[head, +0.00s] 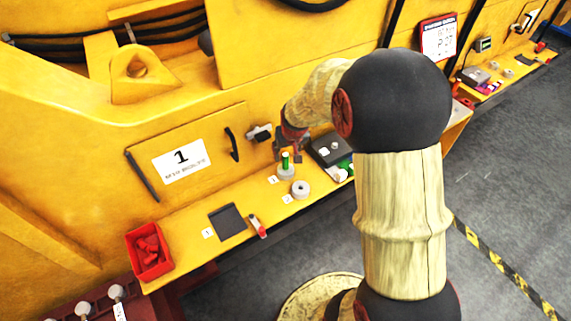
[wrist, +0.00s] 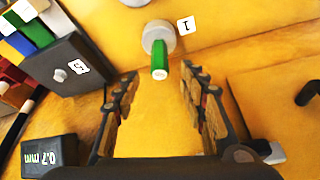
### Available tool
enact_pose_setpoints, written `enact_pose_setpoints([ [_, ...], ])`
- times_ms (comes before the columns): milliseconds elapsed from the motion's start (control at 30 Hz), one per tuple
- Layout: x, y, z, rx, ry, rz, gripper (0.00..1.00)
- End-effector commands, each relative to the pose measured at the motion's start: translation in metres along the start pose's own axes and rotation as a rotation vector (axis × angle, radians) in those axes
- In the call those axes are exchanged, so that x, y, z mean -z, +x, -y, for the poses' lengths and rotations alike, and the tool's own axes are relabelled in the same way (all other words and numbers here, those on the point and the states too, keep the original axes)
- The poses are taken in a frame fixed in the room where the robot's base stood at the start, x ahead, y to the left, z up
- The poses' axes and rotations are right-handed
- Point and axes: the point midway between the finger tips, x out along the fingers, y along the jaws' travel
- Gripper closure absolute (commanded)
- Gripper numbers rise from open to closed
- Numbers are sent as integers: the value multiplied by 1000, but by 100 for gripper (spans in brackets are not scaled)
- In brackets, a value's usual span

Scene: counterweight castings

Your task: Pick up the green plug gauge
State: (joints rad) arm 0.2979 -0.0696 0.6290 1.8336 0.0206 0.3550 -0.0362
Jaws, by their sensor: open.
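The green plug gauge (head: 285,163) stands upright in a round grey base (head: 286,173) on the yellow ledge in the head view. In the wrist view the green plug gauge (wrist: 160,62) rises from the round grey base (wrist: 157,36), its pale end facing the camera. My gripper (wrist: 161,80) is open and empty. Its two fingers lie left and right of the gauge's line, with the gauge centred just beyond the fingertips. I see no contact. In the head view my gripper (head: 290,146) is above and close to the gauge, partly hidden by my wrist.
A grey ring (head: 300,189) lies close to the gauge base. A red bin (head: 148,252), dark pad (head: 227,222) and red-ended item (head: 258,227) are farther along the ledge.

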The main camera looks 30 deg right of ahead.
Motion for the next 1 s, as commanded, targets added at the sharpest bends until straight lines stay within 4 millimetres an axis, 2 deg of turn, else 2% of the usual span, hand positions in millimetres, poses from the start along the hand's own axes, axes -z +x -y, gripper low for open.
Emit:
enact_pose_setpoints([
  [200,-5,34,0,0,0,4,58],
  [300,-4,43,0,0,-1,2,58],
  [567,-3,44,0,0,-1,1,59],
  [1000,-3,44,0,0,0,1,84],
])
